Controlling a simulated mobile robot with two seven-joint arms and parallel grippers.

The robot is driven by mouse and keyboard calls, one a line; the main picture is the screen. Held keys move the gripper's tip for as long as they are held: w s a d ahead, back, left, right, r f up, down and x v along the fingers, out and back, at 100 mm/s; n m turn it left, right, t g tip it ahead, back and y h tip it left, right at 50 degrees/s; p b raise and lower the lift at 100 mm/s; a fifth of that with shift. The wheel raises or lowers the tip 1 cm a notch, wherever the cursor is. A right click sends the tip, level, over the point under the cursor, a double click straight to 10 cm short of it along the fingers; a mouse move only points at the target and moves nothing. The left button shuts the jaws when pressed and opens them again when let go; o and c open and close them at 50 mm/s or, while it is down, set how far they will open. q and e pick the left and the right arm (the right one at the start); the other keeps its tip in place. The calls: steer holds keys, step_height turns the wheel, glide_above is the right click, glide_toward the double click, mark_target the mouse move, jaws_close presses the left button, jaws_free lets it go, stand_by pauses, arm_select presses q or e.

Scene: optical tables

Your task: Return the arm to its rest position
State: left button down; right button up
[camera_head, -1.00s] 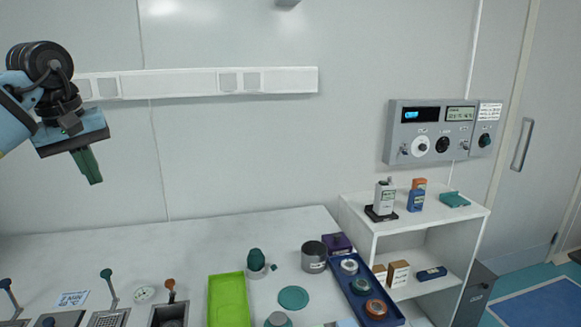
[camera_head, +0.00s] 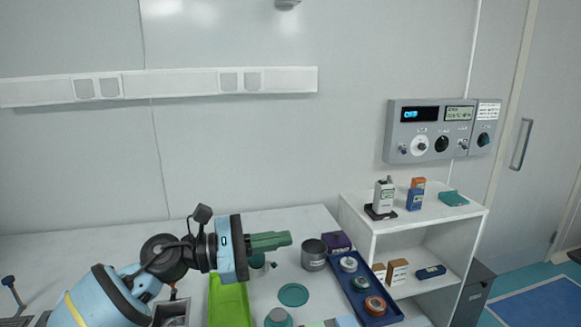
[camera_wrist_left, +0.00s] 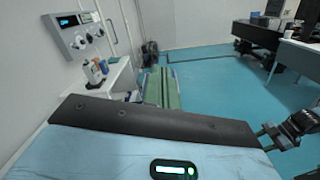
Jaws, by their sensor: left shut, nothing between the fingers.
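My left gripper (camera_head: 288,238) has green fingers and is shut and empty. In the head view its arm comes in from the lower left and the fingers point right, level above the white table (camera_head: 120,245). The gripper hides part of the green knobbed item behind it and the upper end of the lime-green tray (camera_head: 230,305). In the left wrist view the green fingers (camera_wrist_left: 162,88) are together, with blue floor behind them. My right gripper cannot be made out in the head view.
A grey metal cup (camera_head: 314,256), a purple box (camera_head: 337,241) and a blue tray (camera_head: 362,297) with round parts lie right of the fingers. A white shelf unit (camera_head: 374,226) with bottles stands further right. A control panel (camera_head: 444,130) hangs on the wall. Air above the table is clear.

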arm_select(q)
steer(key=s+a+f+m+t+y, duration=0.5)
steer(key=a+f+m+y, duration=0.35)
steer(key=f+m, duration=0.45)
steer(key=s+a+f+m+t+y, duration=0.45)
steer(key=a+f+m+y, duration=0.55)
steer(key=m, duration=0.6)
steer(key=s+a+f+n+g, duration=0.1)
steer(key=s+f+n+g, duration=0.3)
steer(key=s, duration=0.6)
steer(key=s+f+n+g, duration=0.3)
steer(key=s+f+g, duration=0.1)
steer(key=s, duration=0.5)
steer(key=s+a+f+n+g, duration=0.1)
steer(key=s+f+n+g, duration=0.35)
steer(key=s, duration=0.55)
steer(key=w+d+f+t+h+b, duration=0.1)
steer(key=w+f+t, duration=0.1)
steer(key=f, duration=0.4)
steer(key=w+d+f+m+t+h, duration=0.1)
steer(key=w+d+f+t, duration=0.1)
steer(key=f+t, duration=0.3)
steer(key=shift+w+f+b, duration=0.35)
steer(key=shift+f, duration=0.35)
arm_select(e)
steer(key=shift+s+a+f+g, duration=0.25)
steer(key=shift+s+f+g, duration=0.05)
steer(key=shift+s+f, duration=0.75)
